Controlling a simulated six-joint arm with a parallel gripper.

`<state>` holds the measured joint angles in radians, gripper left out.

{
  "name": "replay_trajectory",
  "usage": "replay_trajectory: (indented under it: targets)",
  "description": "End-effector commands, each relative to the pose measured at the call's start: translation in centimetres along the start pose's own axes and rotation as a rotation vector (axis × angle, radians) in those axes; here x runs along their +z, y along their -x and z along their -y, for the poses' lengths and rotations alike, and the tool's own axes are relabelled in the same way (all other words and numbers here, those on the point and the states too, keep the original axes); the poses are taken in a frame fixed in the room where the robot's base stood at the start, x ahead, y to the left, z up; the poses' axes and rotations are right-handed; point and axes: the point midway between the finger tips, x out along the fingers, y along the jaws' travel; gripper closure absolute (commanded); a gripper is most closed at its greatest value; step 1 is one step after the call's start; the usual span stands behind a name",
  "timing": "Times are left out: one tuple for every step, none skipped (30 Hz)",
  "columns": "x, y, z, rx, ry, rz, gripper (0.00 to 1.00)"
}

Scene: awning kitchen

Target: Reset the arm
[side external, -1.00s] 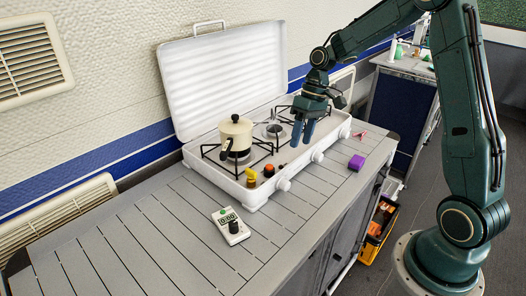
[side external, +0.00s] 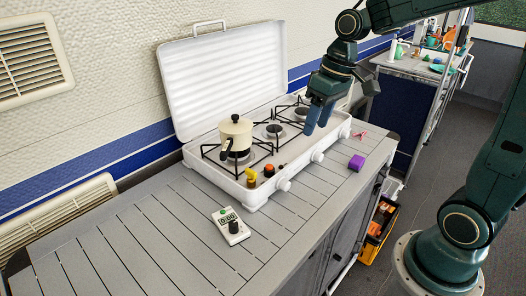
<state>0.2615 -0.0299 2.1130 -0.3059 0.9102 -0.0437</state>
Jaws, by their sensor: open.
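My gripper (side external: 319,115) hangs fingers-down over the right front part of the white camping stove (side external: 240,190), a little above it. Its fingers are open and hold nothing that I can see. The stove's lid (side external: 225,80) stands open against the wall. A cream pot (side external: 236,137) with a black knob and handle sits on the left burner. The middle burner (side external: 274,131) and the right burner (side external: 302,112) are bare.
Small yellow (side external: 251,174) and orange-topped (side external: 269,170) items stand at the stove's front edge. A cluttered cart (side external: 420,65) stands behind. The counter's left part is clear.

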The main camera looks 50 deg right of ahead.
Motion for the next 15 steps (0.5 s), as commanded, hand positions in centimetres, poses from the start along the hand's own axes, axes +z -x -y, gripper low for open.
replay_trajectory:
  targets:
    - [0.7, 0.8, 0.6, 0.013, 0.004, -0.019, 0.5]
    - [1.1, 1.1, 0.9, 0.02, 0.006, -0.029, 0.5]
    - [1.7, 1.6, 1.2, 0.029, 0.007, -0.04, 0.5]
    - [2.1, 1.9, 1.5, 0.036, 0.007, -0.05, 0.5]
    - [2.5, 2.2, 1.7, 0.042, 0.008, -0.059, 0.5]
    - [3.1, 2.6, 2.0, 0.051, 0.008, -0.072, 0.5]
    - [3.5, 2.9, 2.3, 0.057, 0.008, -0.082, 0.5]
    - [4.0, 3.1, 2.5, 0.063, 0.009, -0.091, 0.5]
    - [4.5, 3.5, 2.7, 0.071, 0.01, -0.105, 0.5]
    - [5.0, 3.7, 2.9, 0.076, 0.01, -0.114, 0.5]
    - [5.5, 3.9, 3.1, 0.081, 0.01, -0.125, 0.5]
    - [6.1, 4.2, 3.3, 0.089, 0.01, -0.138, 0.5]
    - [6.6, 4.4, 3.5, 0.093, 0.011, -0.148, 0.5]
    - [7.0, 4.6, 3.6, 0.098, 0.011, -0.158, 0.5]
    - [7.7, 4.8, 3.8, 0.105, 0.01, -0.171, 0.5]
